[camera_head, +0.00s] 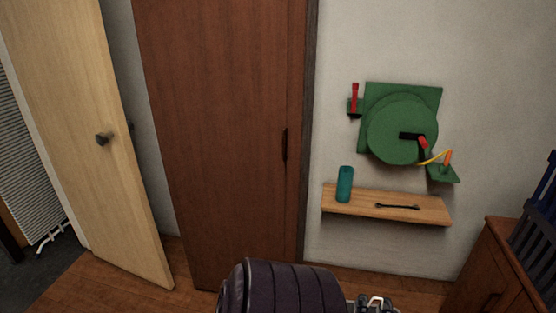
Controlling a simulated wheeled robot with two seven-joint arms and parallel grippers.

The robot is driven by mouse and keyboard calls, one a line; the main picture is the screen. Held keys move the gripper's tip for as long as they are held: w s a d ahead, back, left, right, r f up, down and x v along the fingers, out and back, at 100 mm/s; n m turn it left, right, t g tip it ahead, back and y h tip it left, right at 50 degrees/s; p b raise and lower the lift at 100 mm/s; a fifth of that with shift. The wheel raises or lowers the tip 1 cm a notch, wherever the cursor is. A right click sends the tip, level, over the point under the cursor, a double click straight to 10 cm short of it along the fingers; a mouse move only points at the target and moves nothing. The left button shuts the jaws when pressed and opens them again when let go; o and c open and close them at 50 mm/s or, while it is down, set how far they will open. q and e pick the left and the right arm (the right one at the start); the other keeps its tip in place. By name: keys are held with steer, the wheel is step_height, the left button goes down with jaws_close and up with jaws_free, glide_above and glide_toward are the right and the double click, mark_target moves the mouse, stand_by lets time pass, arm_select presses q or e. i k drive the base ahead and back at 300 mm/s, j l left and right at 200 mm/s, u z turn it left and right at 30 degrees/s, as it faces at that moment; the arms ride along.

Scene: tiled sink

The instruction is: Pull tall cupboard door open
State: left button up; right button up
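The tall cupboard door (220,140) is a reddish-brown wood panel left of centre in the head view. A slim dark handle (285,145) sits near its right edge, about halfway up the visible part. The door looks shut, with no clear gap at its right side. The door's top is cut off by the frame.
A light wood door (85,130) with a dark knob (103,139) stands angled at left. A dark ribbed rounded shape (285,290) fills the bottom centre. A wall shelf (385,207) and green wall-mounted device (400,120) are right. A brown cabinet (495,270) stands at lower right.

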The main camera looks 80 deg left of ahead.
mark_target(224, 79)
steer(key=u, duration=2.5)
